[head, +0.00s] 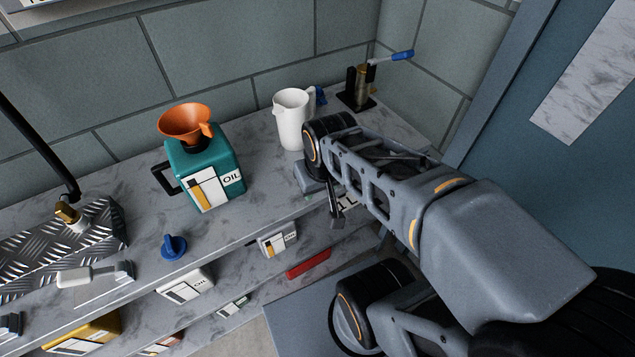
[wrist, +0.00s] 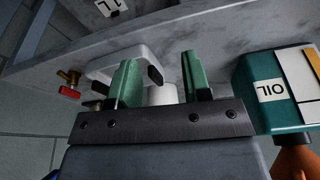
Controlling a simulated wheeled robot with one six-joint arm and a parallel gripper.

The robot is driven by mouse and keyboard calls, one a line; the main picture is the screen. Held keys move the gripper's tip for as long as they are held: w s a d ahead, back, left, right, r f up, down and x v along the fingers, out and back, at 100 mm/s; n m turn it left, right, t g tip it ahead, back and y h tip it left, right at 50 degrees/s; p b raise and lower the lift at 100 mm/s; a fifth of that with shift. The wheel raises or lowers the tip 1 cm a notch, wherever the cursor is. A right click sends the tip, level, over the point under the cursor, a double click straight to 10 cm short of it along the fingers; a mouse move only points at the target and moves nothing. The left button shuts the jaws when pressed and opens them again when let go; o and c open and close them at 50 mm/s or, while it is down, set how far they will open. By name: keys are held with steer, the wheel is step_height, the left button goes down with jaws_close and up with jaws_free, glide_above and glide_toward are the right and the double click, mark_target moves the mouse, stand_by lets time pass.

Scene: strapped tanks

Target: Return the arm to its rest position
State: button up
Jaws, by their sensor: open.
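My gripper (head: 322,208) is at the front edge of the marble-look counter (head: 140,235), in front of a white pitcher (head: 291,120) and right of the teal oil can. My forearm hides part of the gripper. In the wrist view my gripper (wrist: 163,78) has its two green fingers apart, with no object held between them. A white rounded object, probably the pitcher (wrist: 162,93), shows behind the gap, partly hidden by the gripper body. My arm reaches in from the lower right of the head view.
A teal oil can (head: 207,170) with an orange funnel (head: 186,122) on top stands left of my gripper. A blue-handled fixture (head: 361,88) stands at the back right corner. A blue knob (head: 173,246) lies on the counter. Lower shelves hold more containers. A blue-grey door is right.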

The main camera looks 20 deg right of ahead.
step_height(320, 180, up, 15)
steer(key=p, duration=1.3)
steer(key=shift+s+a+t+p, duration=0.2)
steer(key=shift+a+t+p, duration=0.05)
steer(key=shift+t+p, duration=0.05)
